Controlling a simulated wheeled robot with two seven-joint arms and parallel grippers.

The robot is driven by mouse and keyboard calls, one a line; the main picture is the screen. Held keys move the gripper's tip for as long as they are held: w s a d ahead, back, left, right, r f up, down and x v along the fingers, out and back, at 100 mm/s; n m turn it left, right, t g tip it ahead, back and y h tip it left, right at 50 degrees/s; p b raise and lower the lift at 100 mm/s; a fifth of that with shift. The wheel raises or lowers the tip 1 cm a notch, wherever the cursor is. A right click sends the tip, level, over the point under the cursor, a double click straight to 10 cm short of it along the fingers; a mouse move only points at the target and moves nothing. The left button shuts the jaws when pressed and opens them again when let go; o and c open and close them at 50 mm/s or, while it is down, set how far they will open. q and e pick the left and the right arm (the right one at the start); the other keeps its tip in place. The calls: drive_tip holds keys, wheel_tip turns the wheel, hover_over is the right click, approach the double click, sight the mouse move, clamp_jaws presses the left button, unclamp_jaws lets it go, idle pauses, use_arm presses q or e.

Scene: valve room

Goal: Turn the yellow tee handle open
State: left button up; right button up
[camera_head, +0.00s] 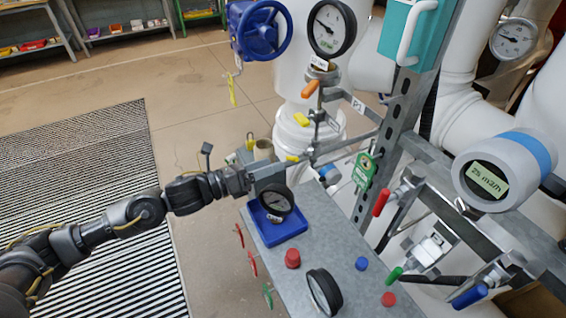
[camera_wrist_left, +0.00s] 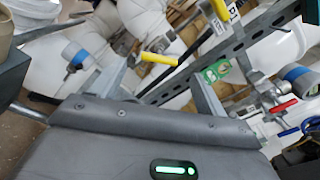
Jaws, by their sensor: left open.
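A yellow handle (camera_wrist_left: 158,58) shows in the left wrist view, beyond my fingers and between them, with a visible gap. In the head view a yellow piece (camera_head: 293,158) sits just past my left gripper (camera_head: 288,166), and a second yellow piece (camera_head: 301,119) sits higher on the pipework. I cannot tell for certain which is the tee handle. My left gripper's fingers are apart and empty in the left wrist view (camera_wrist_left: 158,88). My right gripper is not in view.
A grey bench (camera_head: 325,235) holds a blue tray (camera_head: 276,228) with a gauge, below my gripper. A perforated post (camera_head: 393,150) with a green tag (camera_head: 365,171), an orange handle (camera_head: 310,88) and a blue handwheel (camera_head: 262,30) stand close by. Open floor lies left.

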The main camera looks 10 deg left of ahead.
use_arm(q)
drive_tip(key=shift+v, duration=0.75)
drive_tip(key=shift+a, duration=0.15)
